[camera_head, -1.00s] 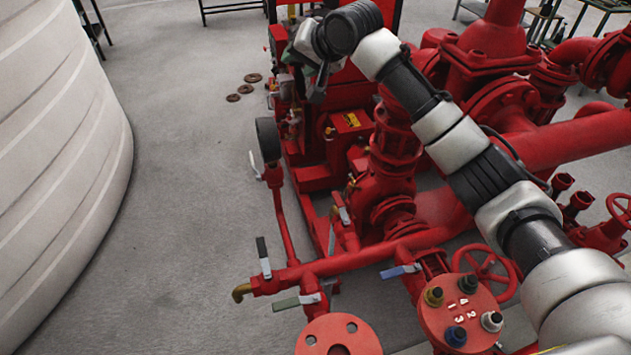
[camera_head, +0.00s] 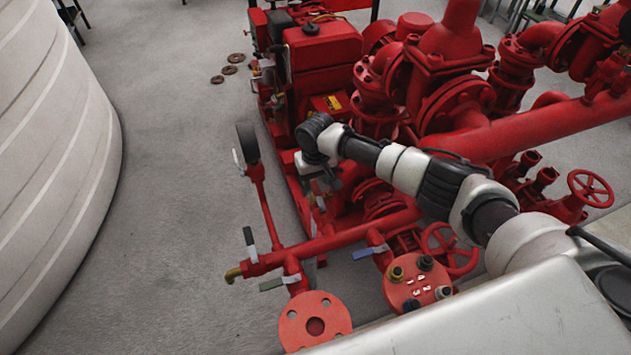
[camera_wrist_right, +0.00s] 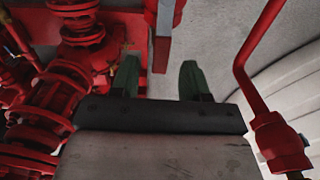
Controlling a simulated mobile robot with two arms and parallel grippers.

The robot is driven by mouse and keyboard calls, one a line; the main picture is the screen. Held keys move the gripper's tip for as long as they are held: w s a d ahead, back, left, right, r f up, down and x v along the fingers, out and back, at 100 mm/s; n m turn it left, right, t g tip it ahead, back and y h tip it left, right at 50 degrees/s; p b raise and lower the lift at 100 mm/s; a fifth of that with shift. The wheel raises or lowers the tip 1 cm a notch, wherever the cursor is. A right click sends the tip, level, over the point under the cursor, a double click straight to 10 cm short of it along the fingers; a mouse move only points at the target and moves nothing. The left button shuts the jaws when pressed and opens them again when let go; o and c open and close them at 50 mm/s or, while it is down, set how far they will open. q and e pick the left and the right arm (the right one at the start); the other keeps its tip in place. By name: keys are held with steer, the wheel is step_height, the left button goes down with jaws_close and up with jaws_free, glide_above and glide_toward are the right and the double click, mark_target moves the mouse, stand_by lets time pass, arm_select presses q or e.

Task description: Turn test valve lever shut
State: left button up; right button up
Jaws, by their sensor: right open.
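I cannot tell which is the test valve lever. My right gripper (camera_head: 326,184) is above the pipework, up and right of the black-handled lever and apart from it. In the right wrist view its two green fingers (camera_wrist_right: 160,80) are spread and empty. My left gripper is out of view.
A red pipe (camera_wrist_right: 253,65) with a fitting stands right of the fingers in the wrist view. Red pump housings (camera_head: 455,100) crowd the right. A large white ribbed tank (camera_head: 50,180) stands left.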

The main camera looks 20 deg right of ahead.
steer(key=shift+a+f, duration=0.1)
steer(key=shift+f, duration=1.1)
jaws_close()
